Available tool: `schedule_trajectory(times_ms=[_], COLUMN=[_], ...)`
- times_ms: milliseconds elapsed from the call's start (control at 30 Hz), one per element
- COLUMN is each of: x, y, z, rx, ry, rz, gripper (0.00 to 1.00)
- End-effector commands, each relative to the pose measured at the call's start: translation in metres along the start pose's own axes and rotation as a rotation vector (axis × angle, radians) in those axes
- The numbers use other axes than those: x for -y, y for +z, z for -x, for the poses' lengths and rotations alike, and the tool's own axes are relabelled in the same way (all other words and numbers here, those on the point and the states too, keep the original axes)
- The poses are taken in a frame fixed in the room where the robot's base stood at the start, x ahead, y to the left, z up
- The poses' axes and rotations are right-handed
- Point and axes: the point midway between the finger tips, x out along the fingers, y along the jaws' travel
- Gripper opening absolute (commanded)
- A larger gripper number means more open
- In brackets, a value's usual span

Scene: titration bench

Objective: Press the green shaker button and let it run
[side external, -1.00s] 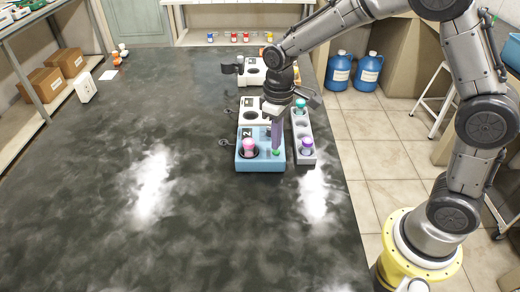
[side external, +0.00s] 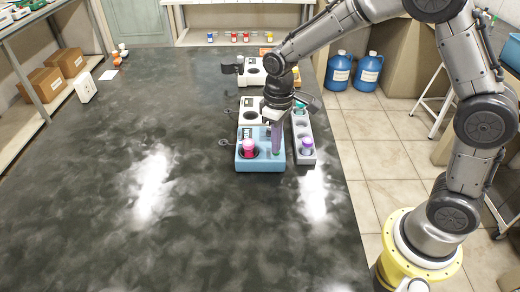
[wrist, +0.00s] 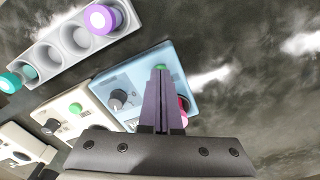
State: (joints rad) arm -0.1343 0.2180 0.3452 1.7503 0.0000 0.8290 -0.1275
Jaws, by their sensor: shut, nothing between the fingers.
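The blue shaker (side external: 243,164) sits on the dark bench, with a pink-capped vial (side external: 249,148) standing in its round well. My gripper (side external: 276,151) points down over the right part of the shaker, its fingers together and empty. In the wrist view, the fingertips (wrist: 160,72) are at the green button (wrist: 160,67), which shows only as a sliver past them. I cannot tell whether it is pushed in. The shaker's dark knob (wrist: 118,98) is left of the fingers, and the pink vial (wrist: 182,106) is partly hidden behind them.
A grey rack (side external: 306,158) with purple-capped and teal-capped vials stands close to the shaker's right. White devices (side external: 252,104) stand behind it. The bench (side external: 120,200) is clear to the left and in front.

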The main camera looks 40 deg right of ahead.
Motion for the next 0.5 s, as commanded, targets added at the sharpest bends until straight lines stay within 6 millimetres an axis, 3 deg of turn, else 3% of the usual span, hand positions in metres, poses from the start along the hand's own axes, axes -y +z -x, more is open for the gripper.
schedule_trajectory(times_ms=[500], x=[0.0], y=[-0.001], z=[0.037], rx=[-0.003], ry=[0.0], rz=[0.0], gripper=[0.0])
